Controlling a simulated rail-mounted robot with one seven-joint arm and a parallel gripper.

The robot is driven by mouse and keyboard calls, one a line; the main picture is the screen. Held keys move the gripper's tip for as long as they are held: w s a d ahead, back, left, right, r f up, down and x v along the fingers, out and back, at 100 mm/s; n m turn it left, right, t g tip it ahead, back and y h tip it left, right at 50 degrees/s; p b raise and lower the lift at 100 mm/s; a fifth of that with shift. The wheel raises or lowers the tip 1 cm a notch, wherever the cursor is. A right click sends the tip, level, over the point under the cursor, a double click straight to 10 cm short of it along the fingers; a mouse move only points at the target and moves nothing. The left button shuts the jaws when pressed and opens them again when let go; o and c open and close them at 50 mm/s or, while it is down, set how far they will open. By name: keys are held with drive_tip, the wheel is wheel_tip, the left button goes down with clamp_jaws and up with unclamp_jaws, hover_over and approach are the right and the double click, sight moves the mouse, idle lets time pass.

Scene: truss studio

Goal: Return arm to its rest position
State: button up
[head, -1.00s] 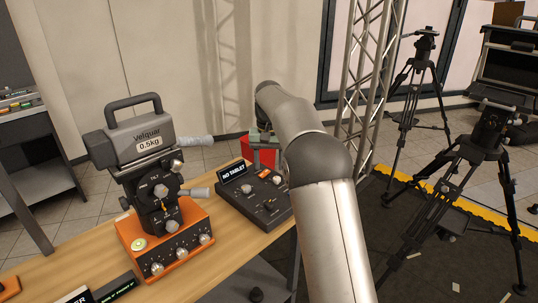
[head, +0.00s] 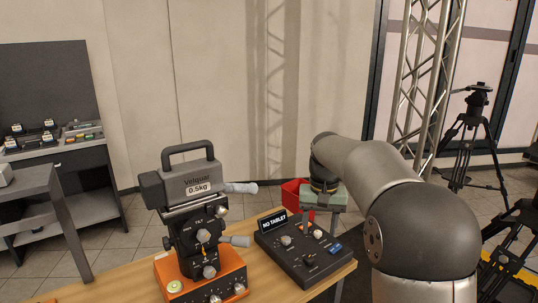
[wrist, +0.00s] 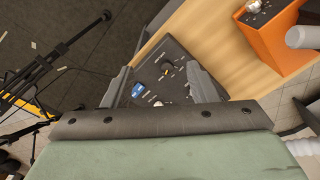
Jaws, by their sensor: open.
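My arm reaches in from the lower right of the head view and bends over toward the table's far end. My gripper (wrist: 165,88) shows in the wrist view as two grey fingers spread apart, with nothing between them. Below and beyond the fingers is the dark control box (wrist: 160,72) on the wooden table. In the head view the same control box (head: 302,257), with its "NO TABLET" display, stands left of my wrist. The fingertips are hidden in the head view.
A red bin (head: 296,193) is behind. A metal truss (head: 425,75) and black tripods (head: 470,135) stand right. Shelving (head: 62,180) is at the far left.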

drive_tip(key=s+f, duration=0.3)
drive_tip(key=s, duration=0.7)
drive_tip(key=s+f+n, duration=0.1)
drive_tip(key=s+f, duration=0.2)
drive_tip(key=s, duration=0.8)
drive_tip(key=s+f+n, duration=0.1)
drive_tip(key=s+f, duration=0.3)
drive_tip(key=s, duration=0.6)
drive_tip(key=shift+s+a, duration=0.15)
drive_tip(key=shift+s, duration=0.05)
drive_tip(key=shift+r, duration=0.1)
wheel_tip(320, 180, up, 10)
drive_tip(key=p, duration=0.9)
drive_tip(key=shift+d+r+t, duration=0.15)
drive_tip(key=shift+d+t, duration=0.25)
drive_tip(key=shift+d, duration=0.05)
